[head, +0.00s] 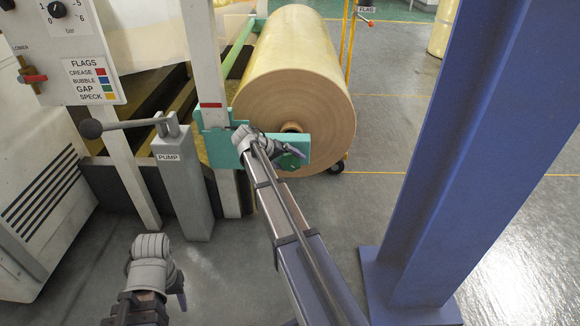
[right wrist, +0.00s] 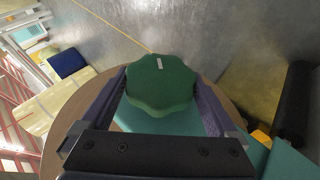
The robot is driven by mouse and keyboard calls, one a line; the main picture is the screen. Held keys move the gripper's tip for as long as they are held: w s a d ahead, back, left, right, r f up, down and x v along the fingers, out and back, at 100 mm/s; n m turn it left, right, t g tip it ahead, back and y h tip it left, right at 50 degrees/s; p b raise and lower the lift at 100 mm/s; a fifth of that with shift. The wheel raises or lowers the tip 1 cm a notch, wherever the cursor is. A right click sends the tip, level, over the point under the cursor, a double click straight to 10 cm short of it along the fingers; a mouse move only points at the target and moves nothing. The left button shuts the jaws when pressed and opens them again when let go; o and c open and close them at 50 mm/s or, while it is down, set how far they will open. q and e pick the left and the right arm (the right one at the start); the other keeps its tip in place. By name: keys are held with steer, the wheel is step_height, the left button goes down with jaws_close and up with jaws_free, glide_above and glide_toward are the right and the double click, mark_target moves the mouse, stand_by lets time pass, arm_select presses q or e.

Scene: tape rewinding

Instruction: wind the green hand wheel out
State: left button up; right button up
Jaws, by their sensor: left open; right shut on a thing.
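The green hand wheel (right wrist: 160,82) has a lobed rim and a small pale mark on its face, which shows in the right wrist view. It sits in front of a teal plate (right wrist: 155,121) at the end of a big tan roll. In the head view only a dark green part of the wheel (head: 291,161) shows past my gripper. My right gripper (head: 284,153) is shut on the wheel, with one finger on each side of it. My left gripper (head: 178,288) is low at the left, open and away from the wheel; its fingertips are small in view.
The large roll (head: 295,105) stands behind the teal plate. A grey pump post (head: 183,190) with a ball-ended lever is to its left. A blue column (head: 455,150) rises at the right.

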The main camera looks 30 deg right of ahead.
mark_target(282, 159)
steer(key=shift+g+h+b, duration=0.3)
steer(key=shift+h+b, duration=0.3)
steer(key=shift+b, duration=0.05)
steer(key=o, duration=1)
steer(key=p+v, duration=0.4)
steer(key=v, duration=0.3)
steer(key=shift+r+p, duration=0.15)
steer(key=shift+p, duration=0.25)
steer(key=shift+a+r, duration=0.1)
steer(key=shift+a, duration=0.3)
